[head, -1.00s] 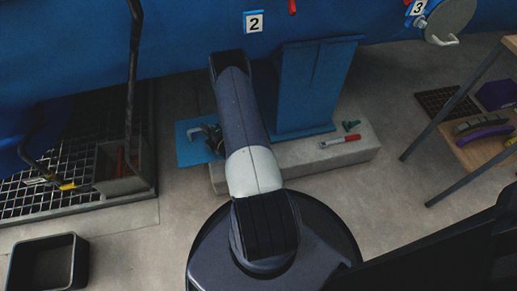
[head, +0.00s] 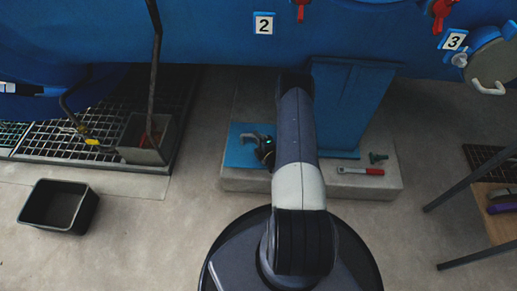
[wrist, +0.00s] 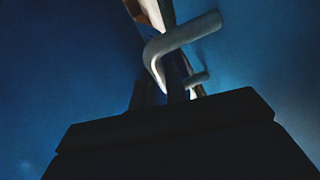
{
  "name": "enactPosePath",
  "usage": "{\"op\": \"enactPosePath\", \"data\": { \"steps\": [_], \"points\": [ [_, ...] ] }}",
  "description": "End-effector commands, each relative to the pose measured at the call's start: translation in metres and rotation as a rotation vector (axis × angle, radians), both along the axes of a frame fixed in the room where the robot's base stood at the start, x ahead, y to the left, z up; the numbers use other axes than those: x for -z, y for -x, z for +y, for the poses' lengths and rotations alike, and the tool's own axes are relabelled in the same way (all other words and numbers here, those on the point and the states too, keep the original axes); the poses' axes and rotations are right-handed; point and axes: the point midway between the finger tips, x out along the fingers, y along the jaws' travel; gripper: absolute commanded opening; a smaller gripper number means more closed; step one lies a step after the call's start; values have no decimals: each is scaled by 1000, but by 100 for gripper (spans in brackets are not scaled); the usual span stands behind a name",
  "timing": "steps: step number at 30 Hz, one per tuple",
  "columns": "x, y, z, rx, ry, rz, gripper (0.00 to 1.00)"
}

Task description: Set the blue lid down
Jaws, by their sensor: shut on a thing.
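The blue lid (head: 238,158) is a flat, light blue square plate with a grey bent handle (head: 252,137). In the head view it appears over the left part of the concrete plinth. I cannot tell whether it touches the plinth or hangs above it. My gripper (head: 265,150) is at the lid's right side, partly hidden by my arm, and is shut on the handle. In the wrist view the grey handle (wrist: 180,38) rises between the dark jaws (wrist: 172,95), with the blue lid surface (wrist: 250,70) filling much of the picture.
A black tray (head: 80,218) stands on the floor at left, near a floor grate and grey bin (head: 135,155). A bench (head: 485,225) stands at right.

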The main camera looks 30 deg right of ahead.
Motion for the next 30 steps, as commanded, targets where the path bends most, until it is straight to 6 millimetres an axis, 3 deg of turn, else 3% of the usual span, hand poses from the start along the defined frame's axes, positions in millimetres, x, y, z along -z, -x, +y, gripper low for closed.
{"op": "enactPosePath", "data": {
  "steps": [8, 15, 27, 28, 30],
  "points": [
    [19, -1, -1, 0, 2, -7, 0],
    [48, -1, -1, 0, 1, -6, 0],
    [52, -1, -1, 1, 1, -7, 0],
    [53, 0, 0, 0, 0, -1, 15],
    [52, 0, 0, 0, 0, -1, 21]
  ]
}}
